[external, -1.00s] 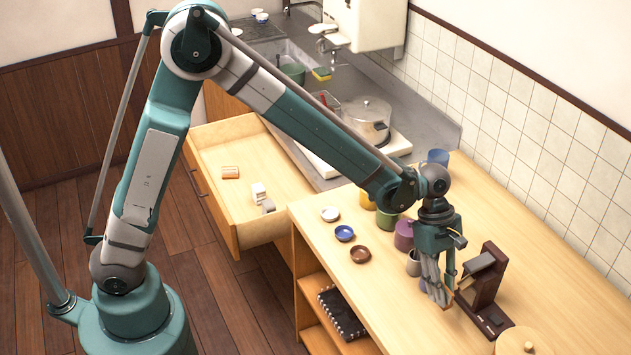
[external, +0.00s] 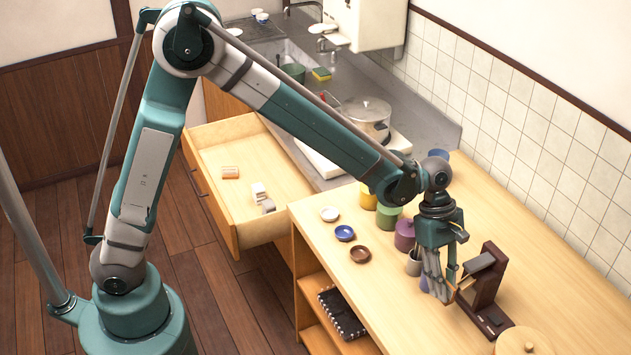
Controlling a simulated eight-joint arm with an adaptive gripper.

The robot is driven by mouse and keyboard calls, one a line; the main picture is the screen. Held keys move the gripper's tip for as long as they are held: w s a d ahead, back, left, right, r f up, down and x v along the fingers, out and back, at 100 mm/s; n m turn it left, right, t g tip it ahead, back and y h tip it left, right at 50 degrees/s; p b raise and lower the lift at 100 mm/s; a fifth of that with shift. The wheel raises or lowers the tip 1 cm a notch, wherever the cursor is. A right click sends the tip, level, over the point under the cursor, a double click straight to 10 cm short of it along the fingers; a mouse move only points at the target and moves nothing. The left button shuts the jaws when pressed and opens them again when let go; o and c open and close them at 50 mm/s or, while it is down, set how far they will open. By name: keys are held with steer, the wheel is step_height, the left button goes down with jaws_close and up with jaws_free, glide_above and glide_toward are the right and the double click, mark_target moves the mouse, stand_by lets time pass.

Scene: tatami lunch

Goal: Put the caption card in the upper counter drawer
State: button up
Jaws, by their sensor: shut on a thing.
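My gripper (external: 443,291) is low over the right part of the wooden counter, pointing down beside a dark brown stand. It is shut on a small, thin tan piece, which looks like the caption card (external: 451,298); the fingers hide most of it, and its face cannot be read. The upper counter drawer (external: 222,150) is pulled open at the left of the counter, away from my gripper. Several small items lie in it, including an orange-and-white block (external: 230,172) and white pieces (external: 259,191); much of its floor is bare.
The dark stand (external: 484,279) is close right of my gripper. Cups, including a purple one (external: 404,235), stand close behind it. Small dishes (external: 344,233) sit between the gripper and the drawer. A round wooden lid (external: 522,341) is in front. A pot (external: 366,120) stands farther back.

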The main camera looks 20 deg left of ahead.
step_height(320, 180, up, 9)
steer(key=shift+r, duration=0.2)
steer(key=w+a+n+t+b, duration=0.2)
steer(key=w+a+n+b, duration=0.35)
steer(key=w+a, duration=2.4)
steer(key=w+a+n+t+b, duration=0.1)
steer(key=w+a+n+b, duration=0.2)
steer(key=a, duration=1.2)
steer(key=w+a+n+t, duration=0.15)
steer(key=w+a, duration=0.35)
steer(key=a, duration=1)
steer(key=w+a+n+t+b, duration=0.1)
steer(key=w+a+n+b, duration=0.2)
steer(key=a, duration=1.2)
step_height(320, 180, down, 31)
steer(key=w+p, duration=0.1)
steer(key=shift+f+h, duration=0.2)
steer(key=shift+h, duration=0.2)
steer(key=shift+w+d+g, duration=0.1)
steer(key=shift+g, duration=0.15)
steer(key=shift+f+b, duration=0.75)
steer(key=shift+f, duration=2.35)
